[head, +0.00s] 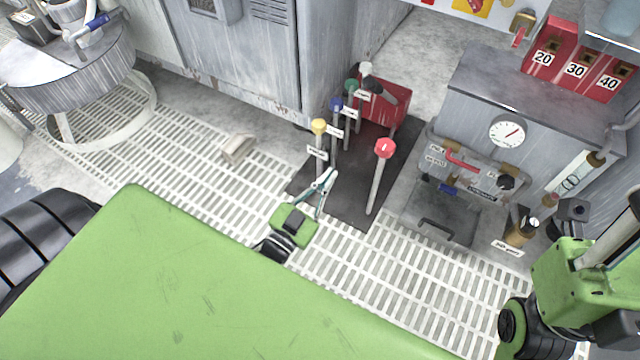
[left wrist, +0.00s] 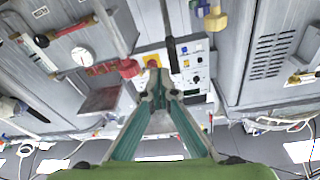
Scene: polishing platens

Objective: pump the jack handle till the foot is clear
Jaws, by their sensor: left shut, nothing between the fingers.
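A row of levers stands on a dark floor plate (head: 352,192). The nearest lever has a red knob (head: 385,148) on a pale shaft (head: 376,187); the others have a yellow knob (head: 319,126), a blue knob (head: 337,103) and a green knob (head: 352,86). I cannot tell which of them is the jack handle, and I cannot make out the foot. My left gripper (head: 330,173) is shut and empty, left of the red-knobbed lever and apart from it in the picture. Its shut fingers (left wrist: 158,78) also show in the left wrist view. My right gripper is not in view.
A round platen machine (head: 75,75) stands at upper left.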

